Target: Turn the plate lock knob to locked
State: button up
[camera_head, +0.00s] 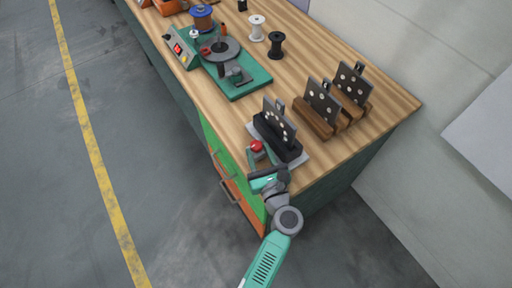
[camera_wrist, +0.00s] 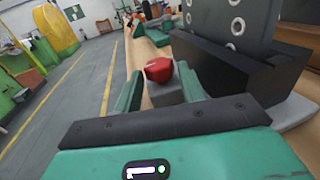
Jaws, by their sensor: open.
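The red plate lock knob (camera_head: 257,146) sits on a small grey block at the front of a black plate holder (camera_head: 268,130). The holder grips an upright grey plate (camera_head: 280,117) with several round holes. In the wrist view the knob (camera_wrist: 159,69) shows between my fingertips, with the plate (camera_wrist: 235,22) and black holder (camera_wrist: 250,75) to its right. My gripper (camera_head: 262,160) is open and empty, one finger on each side of the knob and its block. I cannot tell whether the fingers touch it. The knob's lock marking is not readable.
Two wooden stands (camera_head: 318,118) with more holed plates stand to the right. A green machine (camera_head: 238,78) and a white spool (camera_head: 257,28) and a black spool (camera_head: 275,45) are farther back. The bench's front edge and drawers (camera_head: 232,185) are beside my gripper.

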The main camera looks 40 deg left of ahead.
jog(key=shift+x, duration=1.5)
jog(key=c, duration=0.7)
